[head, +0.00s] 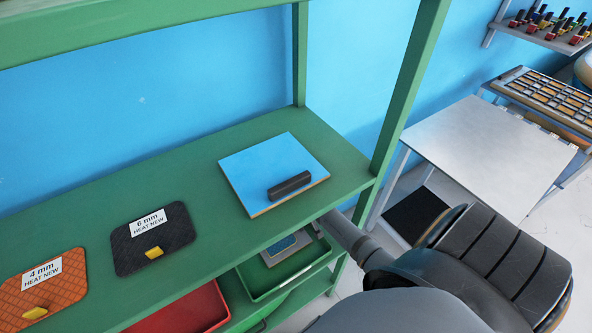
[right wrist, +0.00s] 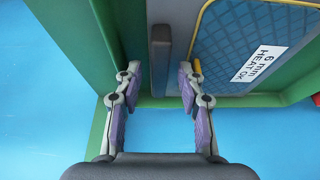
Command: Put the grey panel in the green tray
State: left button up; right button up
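The green tray (head: 256,297) is under the green shelf board in the head view. A grey panel-like piece with a blue middle (head: 285,247) shows in it, partly hidden by the shelf edge. In the right wrist view a blue-grey gridded panel (right wrist: 225,45) carries a label reading "6 mm HEAT OK"; I cannot tell if it is the same piece. My right gripper (right wrist: 160,82) is open. An upright dark grey bar (right wrist: 161,50) lies between its fingertips in the picture, with gaps on both sides. My left gripper is not in view.
On the shelf (head: 205,235) lie a blue board (head: 255,170) with a dark bar, a black panel (head: 130,250) and an orange panel (head: 55,285). A red tray (head: 185,312) stands below. A green post (head: 410,90) rises near my right arm. A white table (head: 490,145) stands right.

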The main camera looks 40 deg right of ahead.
jog(key=v, duration=0.7)
jog(key=shift+s+r, duration=0.15)
jog(key=shift+r, duration=0.1)
